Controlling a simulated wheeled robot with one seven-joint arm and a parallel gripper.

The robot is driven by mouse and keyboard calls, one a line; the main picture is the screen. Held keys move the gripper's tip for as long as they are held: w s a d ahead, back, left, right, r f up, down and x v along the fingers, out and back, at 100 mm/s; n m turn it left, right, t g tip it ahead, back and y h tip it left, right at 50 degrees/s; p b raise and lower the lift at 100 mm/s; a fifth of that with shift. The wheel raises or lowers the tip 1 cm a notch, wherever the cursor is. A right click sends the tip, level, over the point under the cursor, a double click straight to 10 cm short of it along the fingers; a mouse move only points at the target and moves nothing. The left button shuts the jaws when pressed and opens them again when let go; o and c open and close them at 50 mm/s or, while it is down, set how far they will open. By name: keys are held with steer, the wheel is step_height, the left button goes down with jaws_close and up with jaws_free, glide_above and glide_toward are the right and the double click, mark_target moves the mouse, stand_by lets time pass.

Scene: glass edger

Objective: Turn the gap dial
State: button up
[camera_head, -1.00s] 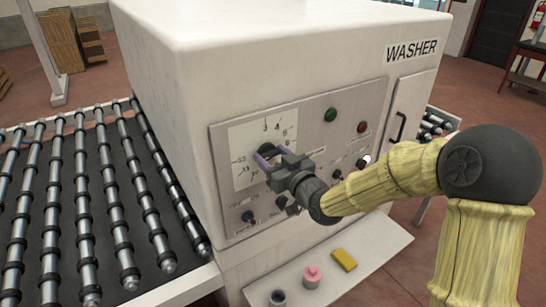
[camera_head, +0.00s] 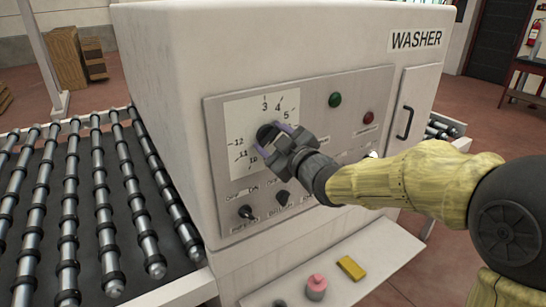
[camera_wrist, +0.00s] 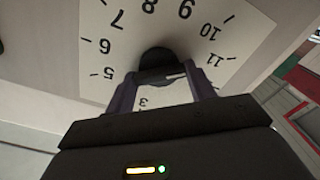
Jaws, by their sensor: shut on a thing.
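The gap dial is a dark round knob (camera_head: 266,131) on a white number plate (camera_head: 240,110), at the upper left of the washer's front panel. My gripper (camera_head: 271,139) is shut on the knob, with a purple-grey finger on either side. In the wrist view the black knob (camera_wrist: 157,58) sits between the two fingers (camera_wrist: 164,82). A white mark shows on its lower right edge there. The numbers 5 to 11 are readable around it, and a 3 shows between the fingers. My gripper hides part of the plate.
Small black switches (camera_head: 246,212) sit below the plate. A green button (camera_head: 335,99) and a red button (camera_head: 368,117) are to its right. A ledge below bears a pink item (camera_head: 316,287) and a yellow block (camera_head: 351,268). A roller conveyor (camera_head: 85,205) lies left.

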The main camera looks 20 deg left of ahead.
steer(key=n+b, duration=0.4)
steer(key=b, duration=0.1)
steer(key=n+b, duration=0.2)
steer(key=b, duration=0.1)
steer(key=shift+f+n, duration=0.3)
steer(key=shift+f, duration=0.05)
steer(key=n+b, duration=0.3)
steer(key=shift+n, duration=0.3)
steer(key=n+b, duration=0.3)
steer(key=shift+n, duration=0.3)
steer(key=n+b, duration=0.2)
steer(key=n, duration=0.1)
steer(key=shift+n, duration=0.3)
steer(key=n+b, duration=0.2)
steer(key=n, duration=0.2)
steer(key=shift+f+n, duration=0.1)
steer(key=shift+n, duration=0.2)
steer(key=shift+w+n+b, duration=0.1)
steer(key=shift+n+b, duration=1.6)
steer(key=shift+n, duration=1.7)
